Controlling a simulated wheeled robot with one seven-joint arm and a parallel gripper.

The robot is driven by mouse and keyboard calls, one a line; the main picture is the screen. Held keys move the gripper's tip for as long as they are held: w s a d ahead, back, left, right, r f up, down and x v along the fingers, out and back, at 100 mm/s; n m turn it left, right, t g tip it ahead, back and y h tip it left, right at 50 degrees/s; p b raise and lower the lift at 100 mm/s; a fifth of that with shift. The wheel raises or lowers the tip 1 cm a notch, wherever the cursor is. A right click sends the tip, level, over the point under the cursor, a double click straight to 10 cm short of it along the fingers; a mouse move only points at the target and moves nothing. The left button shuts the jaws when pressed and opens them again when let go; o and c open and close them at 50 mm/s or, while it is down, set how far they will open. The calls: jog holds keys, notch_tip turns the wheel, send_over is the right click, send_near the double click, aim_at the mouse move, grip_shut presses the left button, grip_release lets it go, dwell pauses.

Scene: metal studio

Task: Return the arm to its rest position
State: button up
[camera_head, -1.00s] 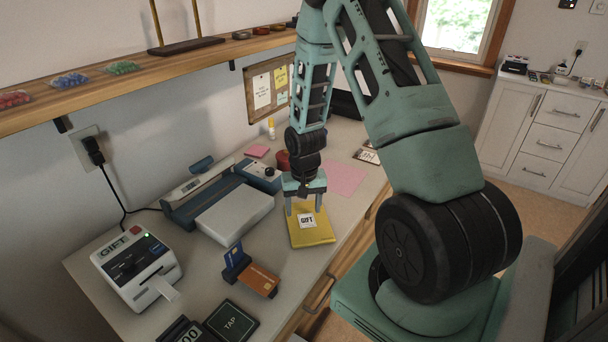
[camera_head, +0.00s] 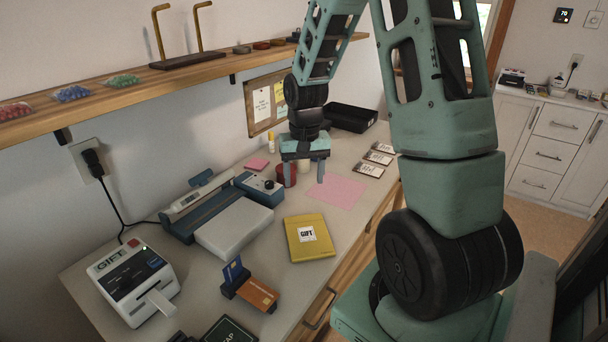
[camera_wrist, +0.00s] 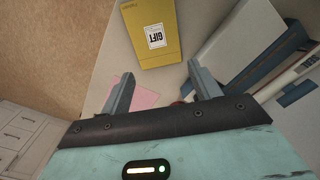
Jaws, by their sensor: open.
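My gripper (camera_head: 304,172) is open and empty in the head view. It is raised above the counter, behind the yellow gift packet and near the pink sheet. In the wrist view its two fingers (camera_wrist: 162,92) stand apart with nothing between them. My arm reaches over the counter from the right of the head view, bent at the elbow. The yellow packet (camera_head: 311,249) with a white GIFT label lies flat on the counter, clear of the fingers. It also shows at the top of the wrist view (camera_wrist: 151,22).
The counter (camera_head: 330,213) holds a blue paper trimmer (camera_head: 258,190), a gift-label printer (camera_head: 133,283), a card stand (camera_head: 245,287), a red round container (camera_head: 286,174), a pink sheet (camera_head: 337,191) and a black tray (camera_head: 352,117). A wooden shelf (camera_head: 130,87) runs along the wall.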

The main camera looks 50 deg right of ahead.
jog(key=shift+c, duration=0.2)
grip_shut()
jog(key=shift+f, duration=0.1)
dwell(1.0)
jog(key=b, duration=0.7)
send_over(307, 233)
notch_tip(307, 233, down, 13)
jog(key=shift+a+r, duration=0.1)
jog(key=shift+r, duration=0.1)
jog(key=shift+f+b, duration=1.5)
jog(key=shift+f, duration=0.8)
jog(key=shift+r, duration=0.1)
dwell(0.3)
